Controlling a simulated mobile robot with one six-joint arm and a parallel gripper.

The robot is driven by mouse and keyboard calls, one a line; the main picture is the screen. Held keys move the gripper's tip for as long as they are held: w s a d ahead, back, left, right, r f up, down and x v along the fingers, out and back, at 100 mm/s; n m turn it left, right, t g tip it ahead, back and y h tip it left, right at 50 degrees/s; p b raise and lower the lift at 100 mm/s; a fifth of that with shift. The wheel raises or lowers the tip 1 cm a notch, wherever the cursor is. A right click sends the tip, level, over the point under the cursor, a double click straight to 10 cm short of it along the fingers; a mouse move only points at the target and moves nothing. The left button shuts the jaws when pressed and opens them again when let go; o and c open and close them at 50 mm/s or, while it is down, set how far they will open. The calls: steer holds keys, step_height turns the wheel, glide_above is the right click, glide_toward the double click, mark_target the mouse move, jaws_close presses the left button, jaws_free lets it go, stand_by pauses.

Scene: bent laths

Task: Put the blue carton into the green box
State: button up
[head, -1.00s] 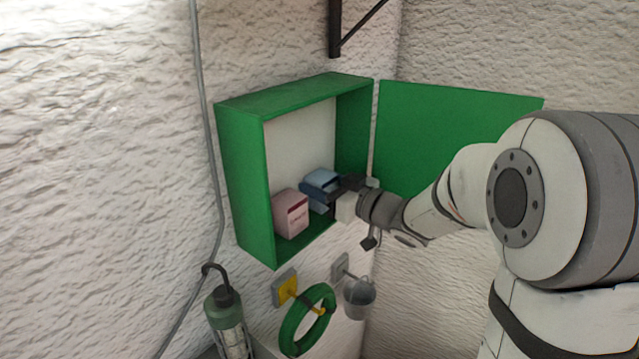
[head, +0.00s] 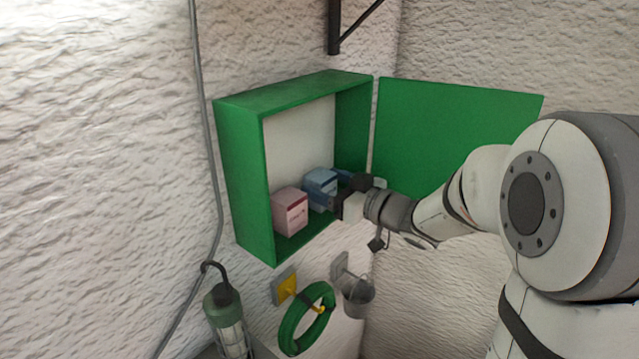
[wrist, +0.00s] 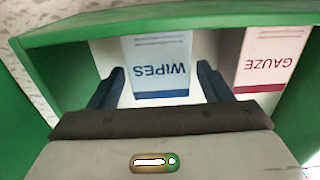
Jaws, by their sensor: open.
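The blue carton (head: 320,184), marked WIPES in the wrist view (wrist: 160,72), stands inside the green box (head: 240,180) on its floor. The box is an open-fronted wall cabinet, and its rim also shows in the wrist view (wrist: 150,22). My gripper (head: 338,190) is open at the front of the box. In the wrist view its two fingers (wrist: 160,80) lie on either side of the carton, with gaps visible between fingers and carton. The carton's lower right part is partly hidden by a finger in the head view.
A pink carton (head: 290,211), marked GAUZE in the wrist view (wrist: 264,62), stands left of the blue one in the head view. The open green door (head: 450,125) is to the right. A lamp (head: 228,318), a green hose ring (head: 290,325) and a small bucket (head: 358,300) hang below.

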steer(key=b+v, duration=0.1)
steer(key=v, duration=0.9)
steer(key=shift+s+b, duration=0.2)
steer(key=shift+b, duration=0.1)
